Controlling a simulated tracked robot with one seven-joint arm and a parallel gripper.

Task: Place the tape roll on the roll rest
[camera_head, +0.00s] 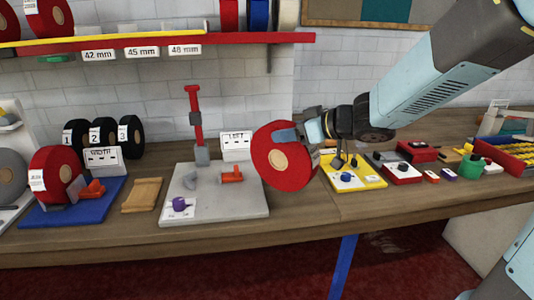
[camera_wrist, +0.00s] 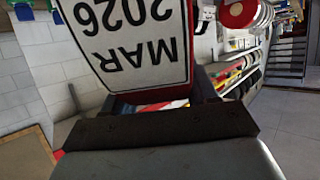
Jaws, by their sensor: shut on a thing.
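A red tape roll (camera_head: 281,172) with a tan core is held in my gripper (camera_head: 288,136), upright with its flat face towards the head camera. It hangs just right of a grey plate, and I cannot tell its exact height above the bench. In the wrist view a white label (camera_wrist: 135,40) reading "MAR 2026" upside down covers much of the roll. A low wooden block (camera_head: 142,195) with raised ends, which looks like the roll rest, lies empty between the blue base and the grey plate.
The grey plate (camera_head: 245,207) carries a red post (camera_head: 194,115), a purple knob and a "LEFT" sign. A blue base (camera_head: 95,210) at left holds another red roll (camera_head: 52,172). Black numbered rolls stand behind. A yellow panel (camera_head: 365,182) and small boxes lie to the right.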

